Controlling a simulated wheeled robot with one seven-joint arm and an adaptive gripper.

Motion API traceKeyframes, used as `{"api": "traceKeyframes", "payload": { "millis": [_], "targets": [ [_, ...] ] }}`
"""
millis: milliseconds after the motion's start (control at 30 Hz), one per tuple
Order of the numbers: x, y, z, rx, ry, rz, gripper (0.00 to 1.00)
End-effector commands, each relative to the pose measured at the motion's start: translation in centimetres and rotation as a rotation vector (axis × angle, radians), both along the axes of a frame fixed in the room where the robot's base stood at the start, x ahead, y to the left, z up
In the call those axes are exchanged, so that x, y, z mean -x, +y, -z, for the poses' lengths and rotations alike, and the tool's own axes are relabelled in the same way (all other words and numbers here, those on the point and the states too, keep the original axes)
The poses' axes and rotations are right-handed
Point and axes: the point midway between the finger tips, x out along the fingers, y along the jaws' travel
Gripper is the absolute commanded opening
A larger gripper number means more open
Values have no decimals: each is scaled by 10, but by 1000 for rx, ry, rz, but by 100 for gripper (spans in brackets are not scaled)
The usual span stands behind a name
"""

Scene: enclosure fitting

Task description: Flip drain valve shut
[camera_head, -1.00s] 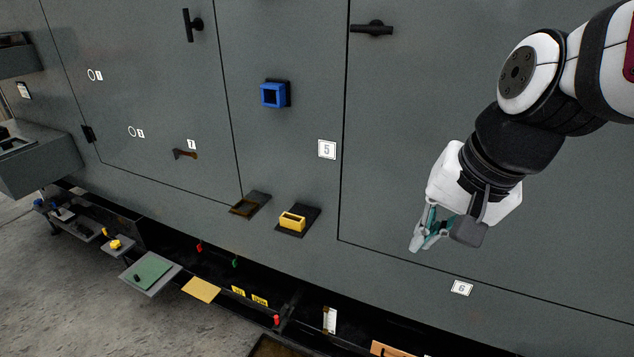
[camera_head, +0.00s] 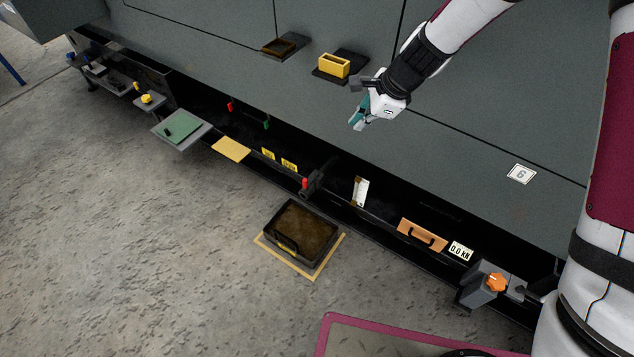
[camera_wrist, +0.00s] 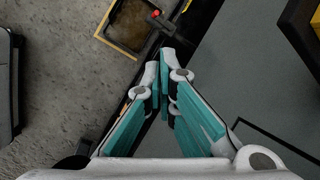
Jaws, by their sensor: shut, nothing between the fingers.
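The drain valve (camera_head: 320,175) is a dark fitting with a red-tipped lever (camera_head: 305,184), low in the black recess under the grey enclosure, above a pan of brown liquid. The valve also shows at the top of the wrist view (camera_wrist: 168,24), its red tip (camera_wrist: 155,13) beyond my fingertips. My gripper (camera_head: 356,123) is shut and empty in front of the panel, up and to the right of the valve and apart from it. In the wrist view my fingers (camera_wrist: 165,62) meet at the tips. The lever's exact angle is hard to tell.
The black drain pan (camera_head: 328,222) stands on a yellow-outlined floor spot. A yellow socket (camera_head: 333,66) juts from the panel just above my gripper. A wooden handle plate (camera_head: 422,236) and an orange knob (camera_head: 495,282) lie to the right. The floor to the left is clear.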

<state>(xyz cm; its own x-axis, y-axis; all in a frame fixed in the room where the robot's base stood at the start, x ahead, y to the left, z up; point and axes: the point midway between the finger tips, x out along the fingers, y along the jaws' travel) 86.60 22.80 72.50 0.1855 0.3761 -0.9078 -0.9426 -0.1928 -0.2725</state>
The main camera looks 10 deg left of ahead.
Motion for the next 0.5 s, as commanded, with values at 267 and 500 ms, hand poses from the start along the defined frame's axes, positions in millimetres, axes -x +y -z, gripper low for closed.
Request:
{"api": "traceKeyframes", "payload": {
  "millis": [267, 500],
  "targets": [
    [-19, 34, 148, -48, 152, 275, 0],
    [-17, 49, 240, -61, 245, 467, 0]
  ]
}}
